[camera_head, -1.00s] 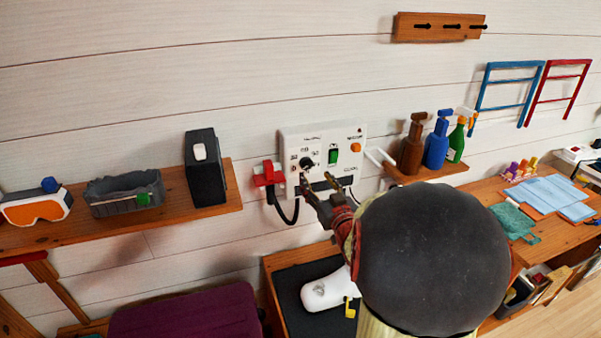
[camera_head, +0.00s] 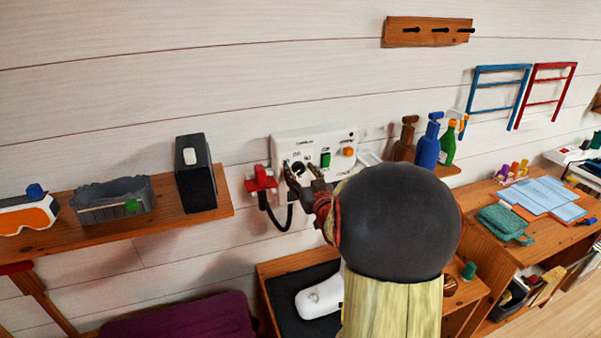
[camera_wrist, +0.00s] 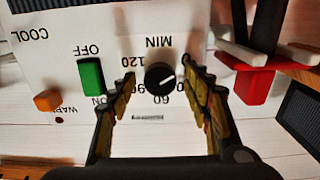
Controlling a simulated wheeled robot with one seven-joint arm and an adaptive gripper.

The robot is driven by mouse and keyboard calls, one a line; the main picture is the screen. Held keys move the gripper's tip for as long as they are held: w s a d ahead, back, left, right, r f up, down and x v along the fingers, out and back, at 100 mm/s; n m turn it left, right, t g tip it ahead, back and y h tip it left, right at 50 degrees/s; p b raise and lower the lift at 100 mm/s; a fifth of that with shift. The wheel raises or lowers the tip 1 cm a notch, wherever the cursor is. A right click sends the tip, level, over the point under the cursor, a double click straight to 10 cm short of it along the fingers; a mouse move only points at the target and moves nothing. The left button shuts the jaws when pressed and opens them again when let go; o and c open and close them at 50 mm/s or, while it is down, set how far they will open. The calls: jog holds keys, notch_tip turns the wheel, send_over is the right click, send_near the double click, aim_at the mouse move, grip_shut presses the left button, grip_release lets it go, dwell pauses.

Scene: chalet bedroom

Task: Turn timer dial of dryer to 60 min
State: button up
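The white dryer control panel (camera_head: 310,143) is on the wall; it appears upside down in the wrist view (camera_wrist: 60,40). Its black round timer dial (camera_wrist: 160,78) has a white pointer line toward the right of that view. The printed 60 sits below the dial, slightly right, with 120 at upper left; the fingers partly cover other numbers. My gripper (camera_head: 301,174) is at the panel. In the wrist view its open fingers (camera_wrist: 161,88) stand on either side of the dial, with gaps showing. In the head view they partly cover the dial (camera_head: 298,166).
A green switch (camera_wrist: 91,77) and an orange button (camera_wrist: 47,100) share the panel. A red holder (camera_head: 261,180) with a black cord hangs left of it. Spray bottles (camera_head: 430,145) stand at right. A shelf (camera_head: 75,233) with a black box is at left.

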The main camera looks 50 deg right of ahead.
jog(key=shift+c, duration=1.2)
jog(key=c, duration=0.9)
